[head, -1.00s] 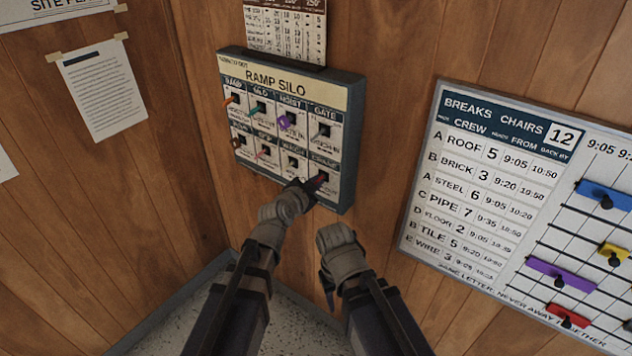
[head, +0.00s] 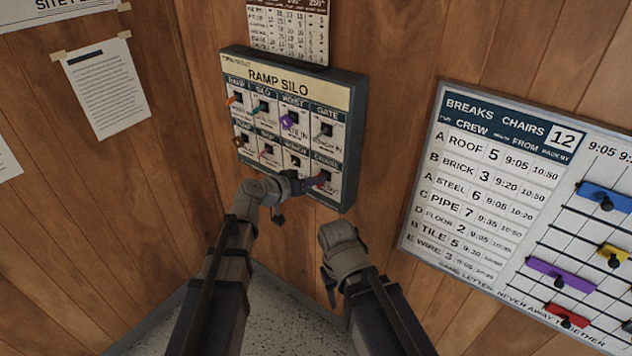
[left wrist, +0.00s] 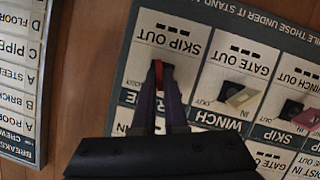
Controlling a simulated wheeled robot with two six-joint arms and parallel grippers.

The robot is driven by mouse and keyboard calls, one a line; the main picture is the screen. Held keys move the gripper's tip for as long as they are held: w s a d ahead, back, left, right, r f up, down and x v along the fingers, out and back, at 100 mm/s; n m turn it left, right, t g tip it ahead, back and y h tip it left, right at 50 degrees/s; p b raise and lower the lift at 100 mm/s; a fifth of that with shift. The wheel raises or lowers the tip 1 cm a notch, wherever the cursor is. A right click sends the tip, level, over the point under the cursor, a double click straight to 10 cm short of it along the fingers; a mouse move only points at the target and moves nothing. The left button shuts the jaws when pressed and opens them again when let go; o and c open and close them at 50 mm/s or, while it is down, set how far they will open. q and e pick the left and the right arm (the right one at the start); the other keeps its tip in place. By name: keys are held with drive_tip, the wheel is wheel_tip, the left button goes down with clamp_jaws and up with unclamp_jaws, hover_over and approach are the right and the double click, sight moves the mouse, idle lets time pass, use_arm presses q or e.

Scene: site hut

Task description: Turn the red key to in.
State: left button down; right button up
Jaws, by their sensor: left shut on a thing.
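The red key (head: 321,178) is in the lower right cell of the RAMP SILO panel (head: 355,130) on the wood wall. My left gripper (head: 308,184) reaches it from the lower left and is shut on it. In the left wrist view, which shows the panel upside down, the red key (left wrist: 164,74) stands between the two dark fingers (left wrist: 160,92). The cell's heading is hidden behind the gripper there, and I cannot read clearly which mark the key points to. My right gripper (head: 329,290) hangs below the panel, away from it; its jaws are unclear.
Other keys sit close by: a purple key (head: 289,121), a teal key (head: 259,107) and, in the left wrist view, a cream key (left wrist: 241,96) in the neighbouring WINCH cell. A crew board (head: 420,190) hangs to the right. Bare wall lies between it and the panel.

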use_arm(q)
drive_tip(key=shift+a+f+n+g+h+b, duration=0.1)
drive_tip(key=shift+n+g+h+b, duration=0.15)
drive_tip(key=shift+n+h+b, duration=0.25)
drive_tip(key=shift+a+f+n+g+h+b, duration=0.15)
drive_tip(key=shift+n+g+h, duration=0.15)
drive_tip(key=shift+n, duration=0.4)
drive_tip(key=shift+d+r, duration=0.1)
drive_tip(key=c, duration=1)
unclamp_jaws()
drive_tip(key=shift+w, duration=0.1)
drive_tip(key=shift+o, duration=0.2)
drive_tip(key=p+v, duration=0.2)
drive_tip(key=v, duration=0.6)
